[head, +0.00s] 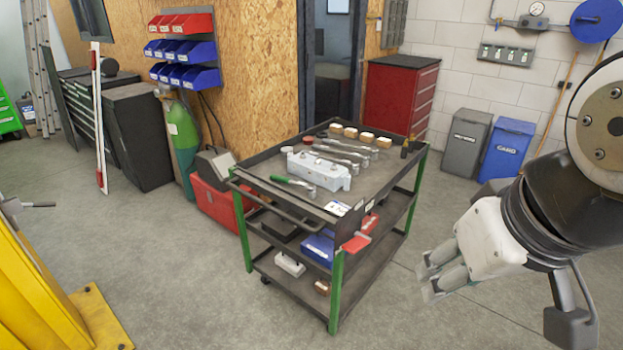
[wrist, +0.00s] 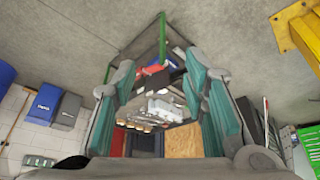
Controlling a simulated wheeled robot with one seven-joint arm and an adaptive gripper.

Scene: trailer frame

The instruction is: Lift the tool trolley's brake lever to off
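The tool trolley (head: 291,241), dark with green corner posts, stands mid-floor in the head view. My gripper (head: 429,281) is in the air to the right of the trolley, clear of the lever. In the wrist view, the trolley (wrist: 161,45) is upside down between my spread, empty fingers (wrist: 163,85). A red patch beside the dark end panel there may be the lever.
The trolley top holds a grey metal casting (head: 319,170), a green-handled tool (head: 292,182) and several wrenches. A yellow post base (head: 60,300) stands at left. Grey (head: 466,142) and blue bins (head: 508,150) stand at back right. Floor around the trolley's front is clear.

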